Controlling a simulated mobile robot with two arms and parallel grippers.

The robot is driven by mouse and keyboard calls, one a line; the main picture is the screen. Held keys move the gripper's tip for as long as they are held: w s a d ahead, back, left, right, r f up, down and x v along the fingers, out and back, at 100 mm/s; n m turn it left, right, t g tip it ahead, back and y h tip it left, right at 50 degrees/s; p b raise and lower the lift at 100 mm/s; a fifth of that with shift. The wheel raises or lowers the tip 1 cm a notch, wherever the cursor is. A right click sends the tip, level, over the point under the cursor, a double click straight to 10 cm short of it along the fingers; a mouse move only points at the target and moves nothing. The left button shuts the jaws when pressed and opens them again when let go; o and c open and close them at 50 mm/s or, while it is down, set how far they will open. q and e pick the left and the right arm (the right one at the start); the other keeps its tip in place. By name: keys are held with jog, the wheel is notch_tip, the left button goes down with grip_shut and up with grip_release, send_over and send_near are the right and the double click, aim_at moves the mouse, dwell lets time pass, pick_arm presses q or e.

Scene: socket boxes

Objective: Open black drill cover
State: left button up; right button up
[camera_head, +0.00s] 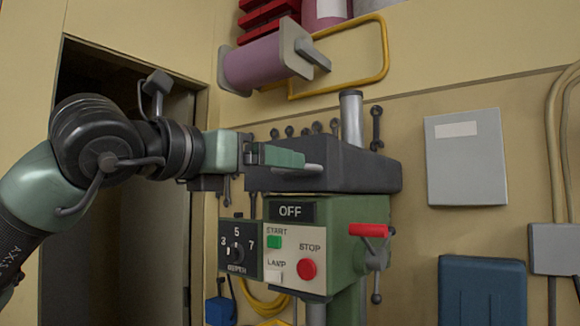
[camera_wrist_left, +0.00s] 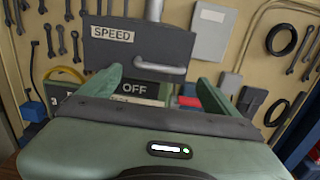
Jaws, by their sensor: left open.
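The black drill cover (camera_head: 355,173) sits down on top of the green drill press (camera_head: 335,215) and looks closed. It also shows in the left wrist view (camera_wrist_left: 125,45), with a SPEED label (camera_wrist_left: 112,33) and a pale bar handle (camera_wrist_left: 160,69) on its front. My left gripper (camera_head: 285,158) is in front of the cover and hides part of it in the head view. In the left wrist view its two fingers (camera_wrist_left: 163,84) are apart, with the handle ahead between them. I cannot tell whether they touch it. My right gripper is not in view.
A metal column (camera_head: 351,118) rises behind the cover. Below are the OFF panel (camera_head: 291,211), buttons and a red-handled lever (camera_head: 368,230). Wrenches hang on the wall. A grey box (camera_head: 466,158) is to the right, with a blue box (camera_head: 482,292) below.

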pick_arm(q)
jog(key=shift+p+x, duration=1.9)
jog(key=shift+x, duration=1.95)
jog(key=shift+f, duration=0.15)
